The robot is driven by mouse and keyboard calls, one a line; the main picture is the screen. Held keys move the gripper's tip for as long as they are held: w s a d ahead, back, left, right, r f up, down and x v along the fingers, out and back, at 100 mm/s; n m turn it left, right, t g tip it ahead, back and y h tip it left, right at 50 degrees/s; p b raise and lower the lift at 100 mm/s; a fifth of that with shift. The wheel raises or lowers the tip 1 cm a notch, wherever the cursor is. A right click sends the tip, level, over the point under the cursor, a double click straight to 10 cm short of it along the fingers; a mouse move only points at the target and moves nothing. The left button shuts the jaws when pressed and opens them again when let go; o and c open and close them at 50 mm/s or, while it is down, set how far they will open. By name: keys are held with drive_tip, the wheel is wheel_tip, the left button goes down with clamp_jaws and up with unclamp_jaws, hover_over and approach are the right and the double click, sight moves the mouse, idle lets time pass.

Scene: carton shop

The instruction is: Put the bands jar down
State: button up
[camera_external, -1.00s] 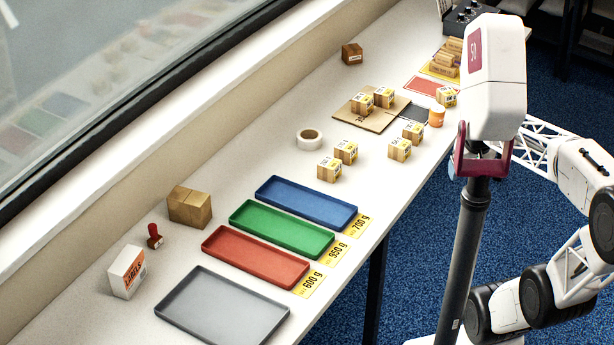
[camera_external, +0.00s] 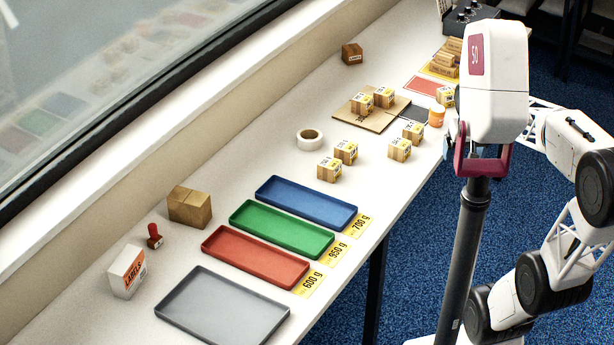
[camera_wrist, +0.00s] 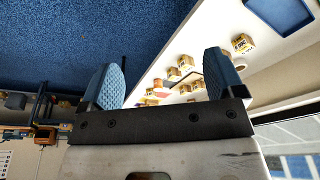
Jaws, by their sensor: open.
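The bands jar is most likely the small orange jar (camera_external: 436,116), standing upright on the table near its right edge, next to a small carton. My gripper shows clearly in the wrist view (camera_wrist: 163,76), with two blue ribbed fingers wide apart and nothing between them. In the external view my own body hides most of the gripper; only a bluish bit shows beside the maroon bracket, a little in front of the jar. I cannot make out the jar for sure in the wrist view.
Small cartons (camera_external: 399,149) stand near the jar, with a dark mat (camera_external: 414,113) and a red mat (camera_external: 425,85) behind. A tape roll (camera_external: 310,139) and blue (camera_external: 340,214), green (camera_external: 320,246), red (camera_external: 294,273) and grey (camera_external: 274,325) trays lie nearer.

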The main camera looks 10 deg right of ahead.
drive_tip(key=w+d+r+m, duration=0.1)
drive_tip(key=w+d+m, duration=0.2)
drive_tip(key=w, duration=1.2)
drive_tip(key=m+g, duration=0.2)
drive_tip(key=m, duration=0.8)
hover_over(438, 108)
drive_tip(key=s, duration=0.1)
drive_tip(key=f, duration=1.9)
drive_tip(key=shift+s+a+f, duration=0.15)
drive_tip(key=shift+s+a, duration=0.05)
drive_tip(key=shift+a, duration=0.05)
drive_tip(key=shift+w+d+f+m, duration=0.3)
drive_tip(key=shift+w+f, duration=0.15)
drive_tip(key=shift+f, duration=0.05)
drive_tip(key=shift+f, duration=0.1)
drive_tip(key=shift+f, duration=1.15)
drive_tip(key=shift+f, duration=0.15)
